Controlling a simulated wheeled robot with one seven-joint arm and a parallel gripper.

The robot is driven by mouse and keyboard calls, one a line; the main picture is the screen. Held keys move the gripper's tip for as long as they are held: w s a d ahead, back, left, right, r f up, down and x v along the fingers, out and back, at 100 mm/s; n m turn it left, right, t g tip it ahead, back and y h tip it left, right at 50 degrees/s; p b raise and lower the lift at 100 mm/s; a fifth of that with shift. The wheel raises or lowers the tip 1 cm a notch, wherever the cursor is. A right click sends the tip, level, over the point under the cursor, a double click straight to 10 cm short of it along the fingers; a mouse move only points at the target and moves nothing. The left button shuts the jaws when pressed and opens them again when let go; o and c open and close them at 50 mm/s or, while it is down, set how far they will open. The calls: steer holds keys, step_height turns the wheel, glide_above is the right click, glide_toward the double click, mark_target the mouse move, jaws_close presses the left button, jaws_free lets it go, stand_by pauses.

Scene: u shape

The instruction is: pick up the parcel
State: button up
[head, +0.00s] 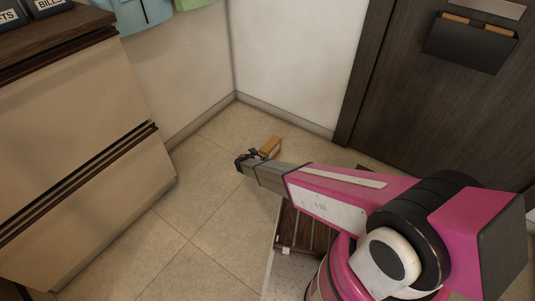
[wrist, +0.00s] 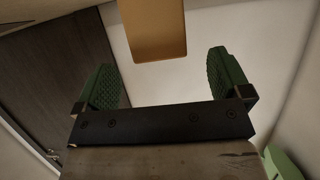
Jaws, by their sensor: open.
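The parcel (head: 270,146) is a small orange-brown box on the tiled floor near the room's corner in the head view. In the wrist view an orange-brown block, which looks like the parcel (wrist: 152,30), shows at the top centre, ahead of and between the fingers. My gripper (wrist: 165,82) has its two green padded fingers spread apart with nothing between the pads. In the head view my gripper (head: 246,159) is low, just left of the parcel and close to it. I cannot tell whether they touch.
A cream cabinet (head: 70,140) with dark trim stands at the left. A dark door (head: 450,110) with a letter holder (head: 470,43) is at the right. White walls meet behind the parcel. A dark slatted thing (head: 303,230) lies below my arm. Floor at the lower left is clear.

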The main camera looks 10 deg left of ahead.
mark_target(262, 153)
steer(key=x, duration=0.4)
steer(key=shift+w+a+f, duration=0.2)
steer(key=shift+f, duration=0.05)
steer(key=shift+w+d, duration=0.15)
steer(key=shift+w, duration=0.1)
